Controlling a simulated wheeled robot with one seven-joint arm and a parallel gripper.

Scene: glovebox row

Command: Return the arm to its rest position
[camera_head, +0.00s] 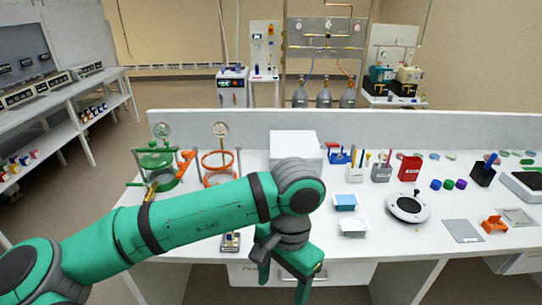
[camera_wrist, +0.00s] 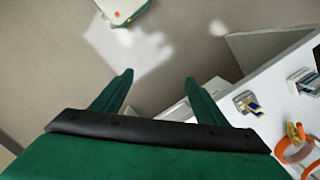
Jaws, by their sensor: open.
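My gripper (camera_head: 284,275) hangs at the end of my green and black arm in the head view, pointing down in front of the white bench (camera_head: 179,248) near its front edge. In the wrist view my gripper (camera_wrist: 155,80) shows two green fingers spread apart with nothing between them. Past the fingers lie the grey floor and a patch of light. The arm crosses the lower left of the head view and hides part of the bench.
A small metal device (camera_head: 231,241) sits on the bench just left of my wrist. A green clamp rig (camera_head: 157,166), an orange ring stand (camera_head: 221,160) and a white box (camera_head: 296,147) stand behind the arm. A round white device (camera_head: 408,207) stands to the right. The floor before the bench is open.

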